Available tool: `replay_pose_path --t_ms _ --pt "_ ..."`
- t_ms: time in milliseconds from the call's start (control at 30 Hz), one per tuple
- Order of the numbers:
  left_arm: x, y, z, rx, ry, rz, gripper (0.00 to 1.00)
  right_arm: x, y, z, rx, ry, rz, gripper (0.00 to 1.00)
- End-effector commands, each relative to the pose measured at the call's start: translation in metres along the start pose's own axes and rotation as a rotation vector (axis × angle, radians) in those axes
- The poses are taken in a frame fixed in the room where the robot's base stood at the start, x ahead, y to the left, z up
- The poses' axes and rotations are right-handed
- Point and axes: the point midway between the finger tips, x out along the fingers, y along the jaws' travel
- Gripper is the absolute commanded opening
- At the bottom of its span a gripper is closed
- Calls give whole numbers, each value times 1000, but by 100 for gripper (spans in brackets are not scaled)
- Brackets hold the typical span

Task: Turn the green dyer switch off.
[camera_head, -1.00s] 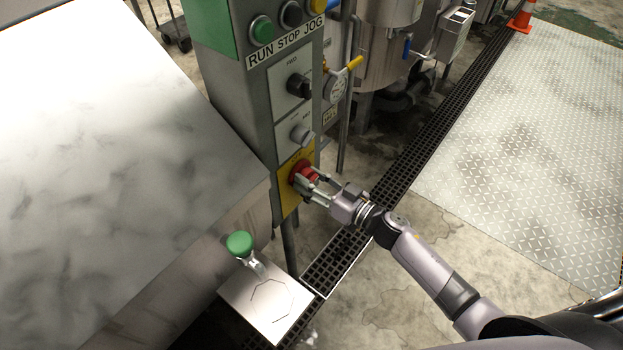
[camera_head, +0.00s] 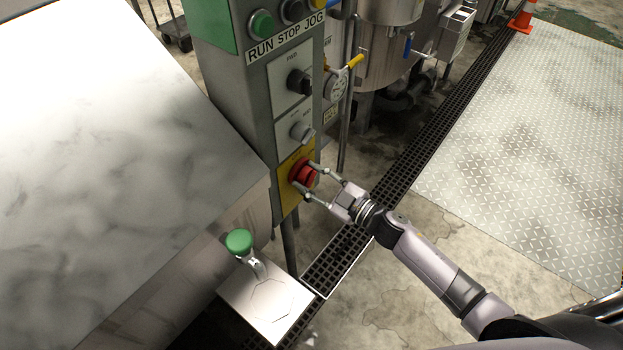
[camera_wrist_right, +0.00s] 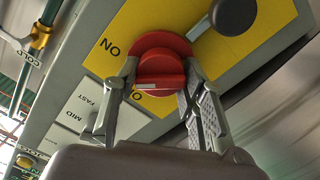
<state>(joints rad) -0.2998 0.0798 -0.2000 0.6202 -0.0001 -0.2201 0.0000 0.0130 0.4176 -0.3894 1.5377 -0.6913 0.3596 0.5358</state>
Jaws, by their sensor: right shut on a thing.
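The dyer switch is a red rotary knob (camera_head: 303,173) on a yellow plate (camera_head: 290,201), low on the grey control post with a green upper panel (camera_head: 209,20). It also shows in the right wrist view (camera_wrist_right: 162,68), with "ON" printed to its left. My right gripper (camera_head: 311,182) is shut on the red knob, one finger on each side of it. In the right wrist view the gripper's fingertips (camera_wrist_right: 160,68) flank the knob's raised bar. The plate's other markings are partly hidden. My left gripper is not in view.
A black selector (camera_head: 299,82) and a grey selector (camera_head: 301,132) sit above the switch. A green-capped knob (camera_head: 239,242) stands below, beside a metal plate (camera_head: 266,305). A big pale metal surface (camera_head: 110,170) fills the left.

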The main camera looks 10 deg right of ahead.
Motion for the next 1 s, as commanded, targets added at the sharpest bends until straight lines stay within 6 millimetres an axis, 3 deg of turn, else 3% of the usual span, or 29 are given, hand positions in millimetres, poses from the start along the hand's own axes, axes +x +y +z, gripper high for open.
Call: replay_pose_path --t_ms 600,1000 --pt "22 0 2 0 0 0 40 0 -2 3 -560 -1 -1 11" --pt "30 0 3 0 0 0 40 0 -2 2 -762 -1 -2 11"
